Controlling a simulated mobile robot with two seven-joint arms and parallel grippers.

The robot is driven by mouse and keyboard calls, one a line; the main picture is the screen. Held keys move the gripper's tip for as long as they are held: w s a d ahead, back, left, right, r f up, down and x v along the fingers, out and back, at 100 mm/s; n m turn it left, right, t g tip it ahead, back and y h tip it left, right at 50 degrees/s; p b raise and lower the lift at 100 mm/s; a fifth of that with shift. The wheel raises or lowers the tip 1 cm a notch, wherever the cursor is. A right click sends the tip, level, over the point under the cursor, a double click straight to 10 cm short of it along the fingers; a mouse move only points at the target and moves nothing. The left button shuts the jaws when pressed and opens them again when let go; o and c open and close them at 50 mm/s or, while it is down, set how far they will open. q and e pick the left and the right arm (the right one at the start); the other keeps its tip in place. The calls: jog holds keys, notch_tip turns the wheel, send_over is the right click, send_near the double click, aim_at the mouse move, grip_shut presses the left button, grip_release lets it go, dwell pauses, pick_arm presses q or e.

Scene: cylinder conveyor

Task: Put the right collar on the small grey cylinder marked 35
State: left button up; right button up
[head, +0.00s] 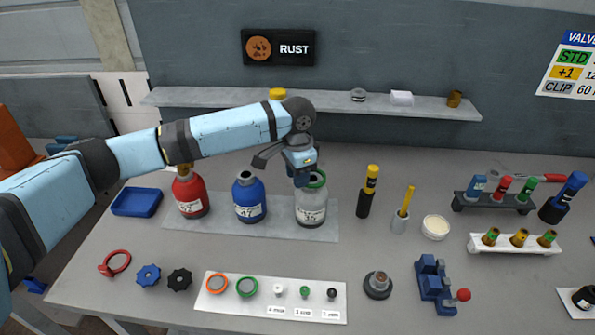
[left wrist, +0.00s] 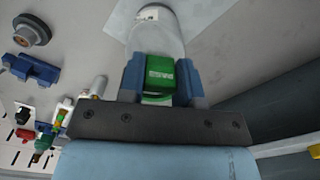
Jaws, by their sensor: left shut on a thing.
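The small grey cylinder (head: 311,211), its label reading 35, stands upright on a grey plate, right of a blue and a red cylinder. My left gripper (head: 303,175) is at its top, shut on a green collar (head: 318,178). The collar shows at the cylinder's neck; whether it is seated there I cannot tell. In the left wrist view the green collar (left wrist: 160,74) is between the two blue fingers, with the grey cylinder beyond. An orange collar (head: 217,283) and another green collar (head: 239,287) lie on a white board. My right gripper is not in view.
The blue cylinder (head: 249,205) and red cylinder (head: 190,199) stand close on the left. A black bottle with a yellow top (head: 365,198) stands to the right. A blue tray (head: 137,202) is at the left.

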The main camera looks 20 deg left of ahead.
pick_arm(q)
jog(key=shift+f, duration=0.85)
jog(key=shift+f+p, duration=0.25)
jog(key=shift+p, duration=0.1)
jog(key=o, duration=1)
jog(key=shift+r, duration=0.1)
notch_tip(320, 180, up, 3)
jog(key=p, duration=0.3)
notch_tip(320, 180, up, 3)
jog(key=p, duration=0.4)
jog(key=shift+p, duration=0.4)
